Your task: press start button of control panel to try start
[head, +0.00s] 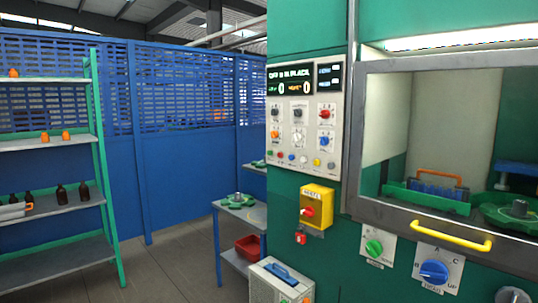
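The control panel (284,108) is a pale board on the green machine front, in the middle of the head view. The labels are too small to read, so I cannot tell which button is start. Neither of my grippers is in view, and nothing of mine covers the panel.
Below the panel are a yellow switch box (317,207) with a red knob, a green knob (374,248) and a blue knob (434,271). A glass door with a yellow handle (451,236) is at right. A shelf (60,200) with bottles stands at left; floor (175,270) between is clear.

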